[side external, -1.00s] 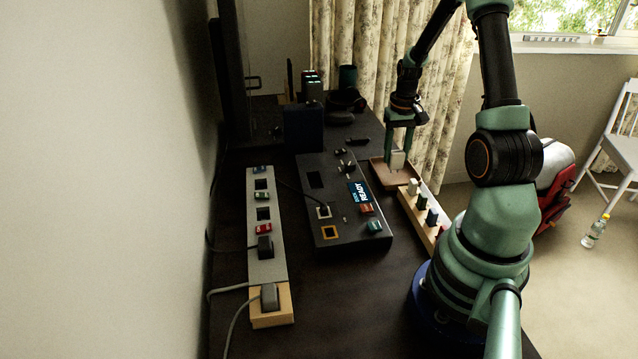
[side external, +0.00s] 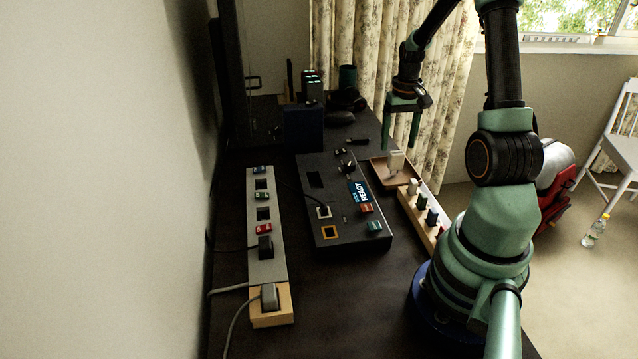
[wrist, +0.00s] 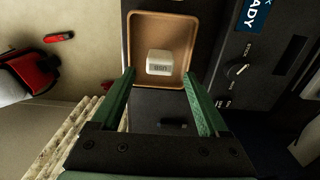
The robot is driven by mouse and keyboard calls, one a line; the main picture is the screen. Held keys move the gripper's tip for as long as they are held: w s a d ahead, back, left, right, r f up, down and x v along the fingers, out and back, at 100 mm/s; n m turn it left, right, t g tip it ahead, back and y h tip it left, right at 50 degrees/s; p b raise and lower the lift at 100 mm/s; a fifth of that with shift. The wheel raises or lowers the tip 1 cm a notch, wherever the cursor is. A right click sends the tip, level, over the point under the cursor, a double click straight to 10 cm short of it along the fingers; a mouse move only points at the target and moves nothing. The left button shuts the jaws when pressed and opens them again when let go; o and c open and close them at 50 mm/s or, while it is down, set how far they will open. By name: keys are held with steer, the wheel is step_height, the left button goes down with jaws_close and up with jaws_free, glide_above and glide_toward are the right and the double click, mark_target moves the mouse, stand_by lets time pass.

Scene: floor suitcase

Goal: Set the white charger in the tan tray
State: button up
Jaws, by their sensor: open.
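The white charger (side external: 396,161) rests in the tan tray (side external: 376,172) at the right edge of the dark table. In the wrist view the charger (wrist: 160,62) lies inside the tray (wrist: 133,50), near its middle, with "USB" lettering on it and tray floor bare around it. My gripper (side external: 401,147) is open and empty above the tray. Its two green fingers also show in the wrist view (wrist: 160,88), spread apart, with the charger beyond their tips and touching neither.
A wooden block with several plugs (side external: 420,216) adjoins the tray's near end. A dark panel with a READY display (side external: 345,215) lies left of the tray. A power strip (side external: 267,225) lies farther left. Dark table surface shows between the strip and panel.

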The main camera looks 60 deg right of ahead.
mark_target(396, 151)
step_height(396, 151, up, 8)
steer(key=w+a+r+n+t+h, duration=0.1)
steer(key=w+a+r+n, duration=0.15)
steer(key=a, duration=0.45)
steer(key=w+a+r+n+t, duration=0.1)
steer(key=w+a+r, duration=0.1)
steer(key=a+r, duration=0.35)
steer(key=s+a+n+t, duration=0.1)
steer(key=a+n, duration=0.1)
steer(key=a, duration=0.7)
steer(key=s+a+n+t+y, duration=0.1)
steer(key=a+n+t, duration=0.1)
steer(key=a, duration=0.7)
steer(key=shift+s+a+r+n+t, duration=0.25)
steer(key=shift+r+n, duration=0.2)
steer(key=shift+n, duration=0.3)
